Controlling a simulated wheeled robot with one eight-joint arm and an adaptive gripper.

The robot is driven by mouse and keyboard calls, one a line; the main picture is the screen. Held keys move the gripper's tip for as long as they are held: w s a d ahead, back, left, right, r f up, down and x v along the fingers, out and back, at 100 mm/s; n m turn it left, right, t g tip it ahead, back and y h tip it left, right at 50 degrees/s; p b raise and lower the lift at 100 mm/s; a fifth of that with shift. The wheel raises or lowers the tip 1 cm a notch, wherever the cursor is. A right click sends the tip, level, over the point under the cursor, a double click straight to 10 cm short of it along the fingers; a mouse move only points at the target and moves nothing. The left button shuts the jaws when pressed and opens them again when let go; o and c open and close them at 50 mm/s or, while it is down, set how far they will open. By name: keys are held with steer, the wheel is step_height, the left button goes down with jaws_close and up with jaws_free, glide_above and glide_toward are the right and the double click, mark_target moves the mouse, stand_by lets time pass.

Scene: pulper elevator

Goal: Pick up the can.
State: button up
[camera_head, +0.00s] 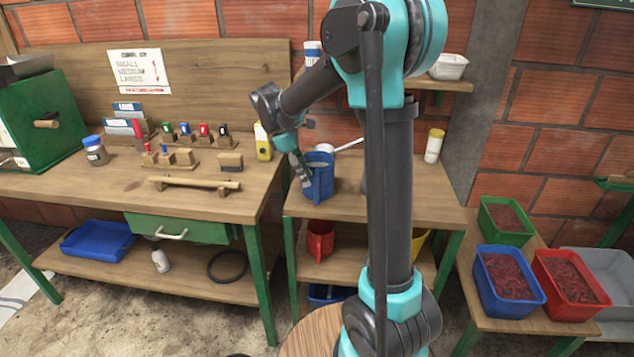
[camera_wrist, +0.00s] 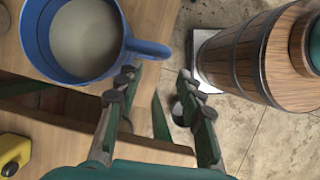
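The likeliest can is a blue jug (camera_head: 318,183) with a side handle, upright on the middle bench beside the workbench. In the wrist view the blue jug (camera_wrist: 37,48) is at upper left with pale contents, and its handle points right. My gripper (camera_wrist: 157,78) is open and empty. Its fingertips are just below the handle in that view; I cannot tell whether they touch it. In the head view my gripper (camera_head: 305,180) is at the jug's left side. A white can-like container with a yellow lid (camera_head: 434,146) stands at the bench's right.
A yellow bottle (camera_head: 263,142) stands left of the jug. A red jug (camera_head: 320,240) is on the shelf below. Small blocks and markers (camera_head: 186,130) crowd the left workbench. A wooden barrel (camera_wrist: 250,52) stands at right in the wrist view. Bins of red berries (camera_head: 507,281) are at right.

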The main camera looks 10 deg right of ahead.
steer(key=shift+x, duration=3.55)
steer(key=shift+d, duration=0.1)
jaws_close()
steer(key=shift+r, duration=0.1)
